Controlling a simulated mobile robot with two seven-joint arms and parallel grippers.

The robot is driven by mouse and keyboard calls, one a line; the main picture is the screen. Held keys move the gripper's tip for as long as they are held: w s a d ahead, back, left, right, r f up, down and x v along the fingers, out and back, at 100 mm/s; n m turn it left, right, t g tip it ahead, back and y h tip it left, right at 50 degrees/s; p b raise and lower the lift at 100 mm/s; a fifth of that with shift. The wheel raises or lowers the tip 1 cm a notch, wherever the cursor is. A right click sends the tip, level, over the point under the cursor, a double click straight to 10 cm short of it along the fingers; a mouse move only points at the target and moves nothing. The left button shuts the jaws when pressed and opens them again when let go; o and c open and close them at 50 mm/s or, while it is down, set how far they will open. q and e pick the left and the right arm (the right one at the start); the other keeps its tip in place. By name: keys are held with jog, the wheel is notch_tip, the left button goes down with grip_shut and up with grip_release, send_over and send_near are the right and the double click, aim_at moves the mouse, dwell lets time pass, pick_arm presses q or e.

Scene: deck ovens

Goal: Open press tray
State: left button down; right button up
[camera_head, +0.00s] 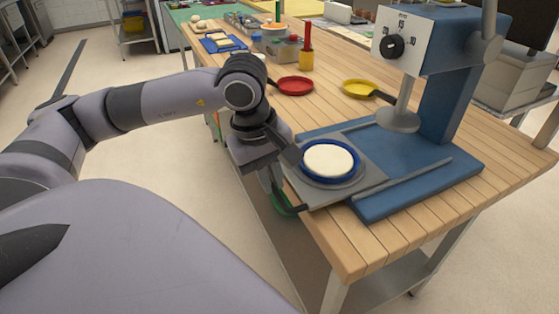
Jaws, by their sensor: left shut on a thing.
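The blue press (443,105) stands on the wooden table, with a grey round press plate (398,121) hanging under its head. Its grey tray (367,180) sticks out to the left of the blue base, clear of the press plate. A blue ring with a white round disc (328,160) in it sits on the tray. My left gripper (282,198) is at the tray's left end, shut on the tray's edge or handle; the exact grip is partly hidden by the gripper body. My right gripper does not show.
The wooden table (350,245) carries a red pan (295,86) and a yellow pan (362,89) behind the tray. A red-handled tool (307,38) stands farther back, near containers and a blue tray (222,43). Floor is open at left.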

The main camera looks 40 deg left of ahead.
pick_arm(q)
jog(key=shift+s+a, duration=0.1)
jog(key=shift+s, duration=0.15)
jog(key=c, duration=1.4)
grip_release()
jog(key=shift+c, duration=0.2)
jog(key=shift+r, duration=0.1)
notch_tip(320, 180, up, 7)
jog(key=s, duration=0.1)
jog(key=shift+a, duration=0.25)
